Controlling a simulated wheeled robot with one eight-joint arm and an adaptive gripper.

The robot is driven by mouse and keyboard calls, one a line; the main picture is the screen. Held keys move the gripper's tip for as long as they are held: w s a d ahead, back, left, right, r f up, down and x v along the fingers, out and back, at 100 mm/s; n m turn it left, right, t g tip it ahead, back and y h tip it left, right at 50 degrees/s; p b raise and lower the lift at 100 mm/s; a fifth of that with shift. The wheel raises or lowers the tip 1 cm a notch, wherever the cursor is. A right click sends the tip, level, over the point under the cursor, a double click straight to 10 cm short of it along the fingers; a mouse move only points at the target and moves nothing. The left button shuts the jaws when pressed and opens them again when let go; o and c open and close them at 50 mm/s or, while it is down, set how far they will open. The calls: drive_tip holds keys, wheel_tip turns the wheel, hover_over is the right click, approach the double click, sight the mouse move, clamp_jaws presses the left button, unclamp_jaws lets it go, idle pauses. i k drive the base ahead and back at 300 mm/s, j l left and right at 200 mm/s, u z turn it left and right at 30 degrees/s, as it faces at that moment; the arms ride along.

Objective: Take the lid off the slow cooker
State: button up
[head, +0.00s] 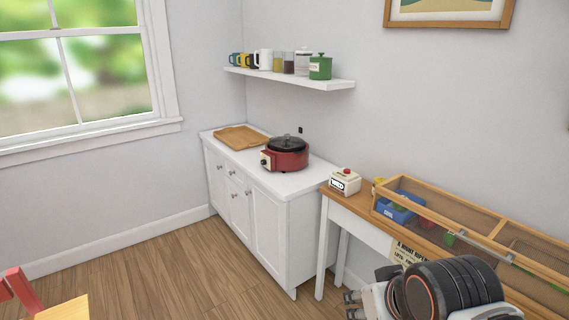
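The slow cooker (285,158) is red with a light control panel on its front left. It stands on the white cabinet's top against the wall. Its dark lid (287,143) with a black knob sits on top of the pot. My gripper (351,305) is low in the picture at the bottom centre right, well apart from the cooker and nearer to me. Its fingers are small and partly hidden by my arm, and I cannot tell whether they are open.
A wooden tray (241,138) lies left of the cooker on the white cabinet (267,220). A shelf (290,79) with mugs and jars hangs above. A wooden table (352,205) at right bears a small cream device (345,181) and a mesh-sided case (470,235). The floor before the cabinet is clear.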

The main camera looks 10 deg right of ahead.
sight(286, 141)
drive_tip(key=i+j, duration=0.1)
drive_tip(key=i, duration=0.45)
drive_tip(key=i+j+u, duration=0.1)
drive_tip(key=i+u, duration=0.2)
drive_tip(key=i, duration=0.7)
